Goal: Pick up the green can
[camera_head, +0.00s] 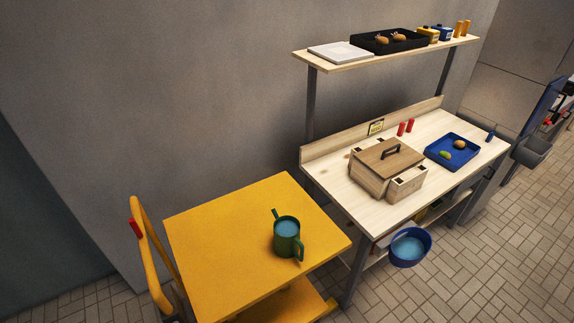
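The green can (287,242) stands upright on the yellow cart's top, right of its middle. It looks like a watering can, with a handle or spout sticking out at the upper left and another at the lower right. Its open top shows a blue surface inside. Nothing touches it except the cart top. Neither of my grippers shows in this view.
The yellow cart (215,240) has a raised handle (140,240) at its left. Right of it is a wooden workbench (345,197) with a wooden box (370,180), a blue tray (440,164) and a shelf (330,65). A blue bucket (428,250) hangs at the bench's front.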

